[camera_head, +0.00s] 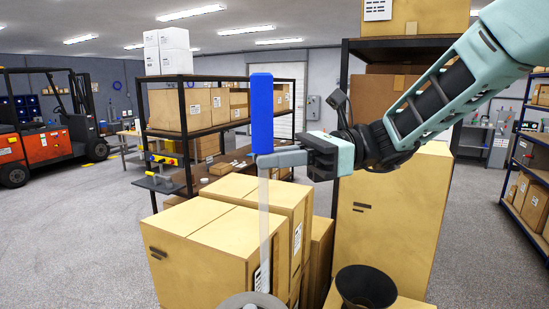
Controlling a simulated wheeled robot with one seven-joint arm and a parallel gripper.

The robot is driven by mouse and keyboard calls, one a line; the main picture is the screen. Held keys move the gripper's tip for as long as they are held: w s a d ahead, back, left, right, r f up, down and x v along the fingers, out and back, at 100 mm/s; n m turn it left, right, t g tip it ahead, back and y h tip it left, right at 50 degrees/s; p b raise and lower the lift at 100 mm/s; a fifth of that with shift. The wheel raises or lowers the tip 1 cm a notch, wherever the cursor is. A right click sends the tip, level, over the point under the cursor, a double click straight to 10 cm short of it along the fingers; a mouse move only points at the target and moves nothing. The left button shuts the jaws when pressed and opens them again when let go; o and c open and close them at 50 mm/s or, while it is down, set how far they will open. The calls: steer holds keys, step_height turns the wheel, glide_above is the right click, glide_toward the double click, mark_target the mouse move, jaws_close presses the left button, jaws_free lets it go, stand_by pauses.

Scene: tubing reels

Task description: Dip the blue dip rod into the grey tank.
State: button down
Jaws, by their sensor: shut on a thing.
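My gripper (280,157) comes in from the right and is shut on the blue dip rod (262,112). The rod stands upright, its thick blue part above the fingers and a thin pale shaft hanging below them. The grey tank (236,301) shows only its round top at the bottom edge of the picture. The shaft's lower end overlaps the tank top in the picture. I cannot tell whether the tip is inside the opening or just over or in front of it.
A black, round, open container (366,288) stands right of the tank. Large cardboard boxes (205,240) stand close behind, with a taller box (390,220) to the right. A shelf rack (205,130) and an orange forklift (42,145) are farther back. Floor at left is clear.

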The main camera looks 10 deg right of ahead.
stand_by(0.3)
steer(key=shift+f+b, duration=1.35)
steer(key=shift+f, duration=1)
steer(key=shift+f+b, duration=5.5)
steer(key=shift+f, duration=3.15)
steer(key=shift+r, duration=0.1)
